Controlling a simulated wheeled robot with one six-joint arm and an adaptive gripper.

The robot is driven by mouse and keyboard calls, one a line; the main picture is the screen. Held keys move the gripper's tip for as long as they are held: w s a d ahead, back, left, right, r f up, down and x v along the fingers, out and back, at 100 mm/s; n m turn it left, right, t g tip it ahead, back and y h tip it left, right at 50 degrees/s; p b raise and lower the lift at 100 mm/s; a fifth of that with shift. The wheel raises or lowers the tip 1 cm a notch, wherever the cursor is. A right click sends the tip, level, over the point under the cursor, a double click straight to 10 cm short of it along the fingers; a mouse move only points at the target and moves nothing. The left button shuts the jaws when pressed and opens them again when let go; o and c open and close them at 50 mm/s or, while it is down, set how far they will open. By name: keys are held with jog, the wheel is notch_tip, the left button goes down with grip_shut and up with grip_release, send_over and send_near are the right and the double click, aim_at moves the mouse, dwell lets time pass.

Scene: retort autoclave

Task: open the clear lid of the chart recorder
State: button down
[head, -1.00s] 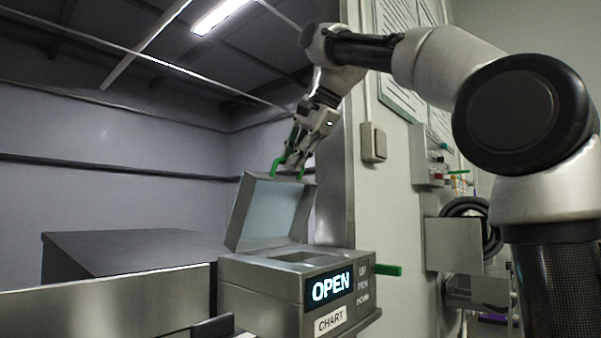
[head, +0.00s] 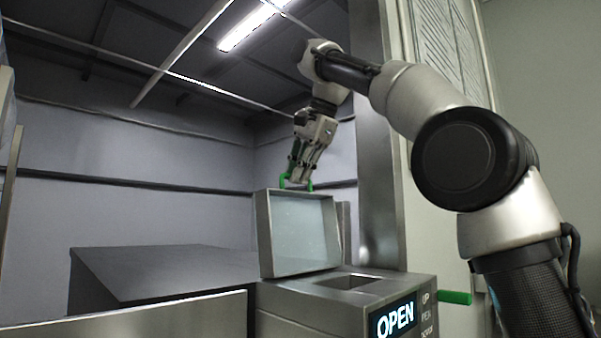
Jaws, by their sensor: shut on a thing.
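The chart recorder (head: 310,310) is a grey metal box at the bottom centre of the head view, with a lit display (head: 396,318) reading "OPEN". Its clear lid (head: 302,230), a pane in a grey frame, stands raised, close to upright, at the back left of the box. The recess in the box top (head: 348,281) is uncovered. A green handle (head: 284,182) sits on the lid's top edge. My gripper (head: 299,178) reaches down from above and is shut on this handle. The fingertips partly hide the handle.
A green lever (head: 455,297) sticks out at the recorder's right side. A dark grey cabinet (head: 150,270) stands behind at left, and a metal panel (head: 130,312) runs along the lower left. A steel post (head: 378,150) rises close behind my arm at right.

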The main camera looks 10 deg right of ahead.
jog(key=shift+r, duration=0.15)
jog(key=c, duration=1.5)
grip_release()
jog(key=shift+s, duration=0.1)
jog(key=s+d+r, duration=0.1)
jog(key=s+d, duration=0.1)
jog(key=s, duration=0.2)
jog(key=s+d+r, duration=0.1)
jog(key=s+d, duration=0.2)
jog(key=s+d+r, duration=0.2)
jog(key=s+d, duration=0.1)
jog(key=s, duration=0.1)
jog(key=shift+s+d+r, duration=0.1)
jog(key=shift+s+d, duration=0.15)
jog(key=shift+s, duration=0.1)
